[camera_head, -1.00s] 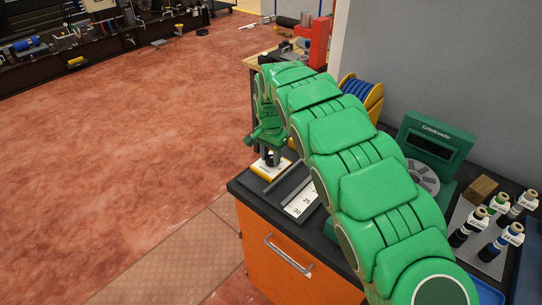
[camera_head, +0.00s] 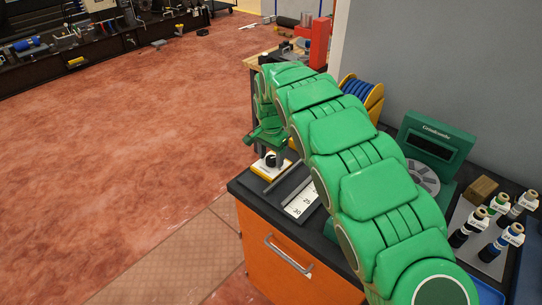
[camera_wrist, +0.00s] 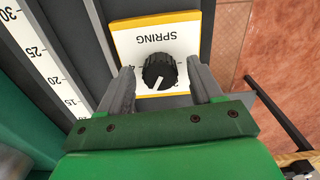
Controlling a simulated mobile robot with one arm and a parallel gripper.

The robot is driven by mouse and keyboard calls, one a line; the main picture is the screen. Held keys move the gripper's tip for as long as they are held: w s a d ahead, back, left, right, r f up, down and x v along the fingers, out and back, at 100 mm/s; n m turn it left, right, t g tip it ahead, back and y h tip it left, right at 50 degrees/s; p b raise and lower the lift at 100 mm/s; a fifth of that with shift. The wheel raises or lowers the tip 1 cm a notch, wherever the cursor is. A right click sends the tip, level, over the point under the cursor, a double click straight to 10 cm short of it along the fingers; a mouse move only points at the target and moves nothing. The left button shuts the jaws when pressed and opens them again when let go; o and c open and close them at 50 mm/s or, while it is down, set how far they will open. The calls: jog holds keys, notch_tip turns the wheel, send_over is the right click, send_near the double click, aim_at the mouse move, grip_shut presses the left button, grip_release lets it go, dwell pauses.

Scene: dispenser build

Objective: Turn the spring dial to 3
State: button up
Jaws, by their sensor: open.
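The spring dial (camera_wrist: 160,69) is a black ribbed knob on a white plate with a yellow edge (camera_wrist: 152,19), marked SPRING, upside down in the wrist view. Its white pointer line points down and slightly left in that view. The plate's numbers are mostly hidden by my gripper, so I cannot read the setting. In the head view the dial (camera_head: 271,159) stands at the bench's far left corner. My gripper (camera_wrist: 160,64) is open, one finger on each side of the knob in the wrist view, with gaps. In the head view my gripper (camera_head: 268,146) hangs just above the dial.
A ruler scale (camera_head: 300,199) and dark rail lie beside the dial plate. A green machine (camera_head: 432,143) with a display and grey disc stands behind my arm. Several labelled bottles (camera_head: 486,229) and a wooden block (camera_head: 482,189) are at the right. Open floor lies left of the bench.

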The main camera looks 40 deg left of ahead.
aim_at(271, 158)
jog(key=shift+r, duration=0.1)
jog(key=shift+r, duration=3.75)
